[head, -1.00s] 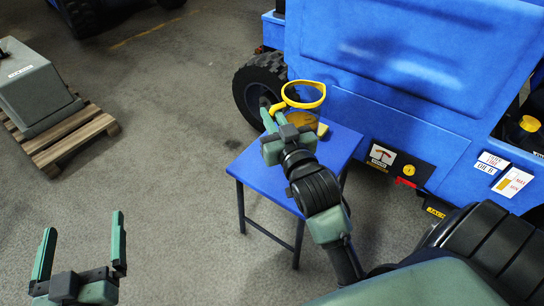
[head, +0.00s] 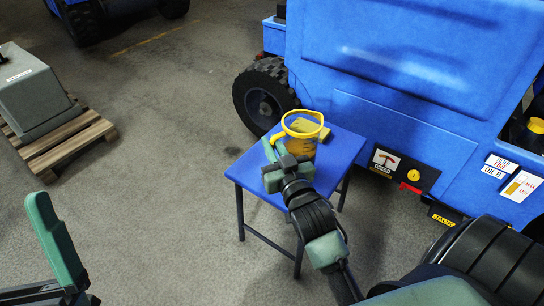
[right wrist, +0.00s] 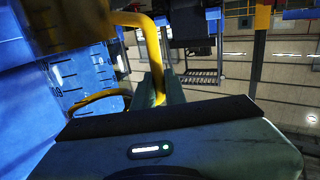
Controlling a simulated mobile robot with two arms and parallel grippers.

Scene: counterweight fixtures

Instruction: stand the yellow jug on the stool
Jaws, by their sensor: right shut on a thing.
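The yellow jug (head: 302,143) has a yellow rim and handle and a see-through body; it is upright over the stool. Its base is partly hidden, and I cannot tell whether it touches the top. The stool (head: 345,150) has a blue square top and dark legs. My right gripper (head: 272,150) is shut on the jug's handle, on the jug's left side. In the right wrist view the handle (right wrist: 152,50) passes between the fingers, with the marked body (right wrist: 85,75) to the left. My left gripper (head: 50,240) shows one finger at the lower left; it is open and empty.
A yellow block (head: 308,127) lies on the stool behind the jug. A blue vehicle (head: 400,60) with a black wheel (head: 264,98) stands just behind the stool. A grey box (head: 35,90) on a wooden pallet (head: 65,145) is at the left. The floor between is clear.

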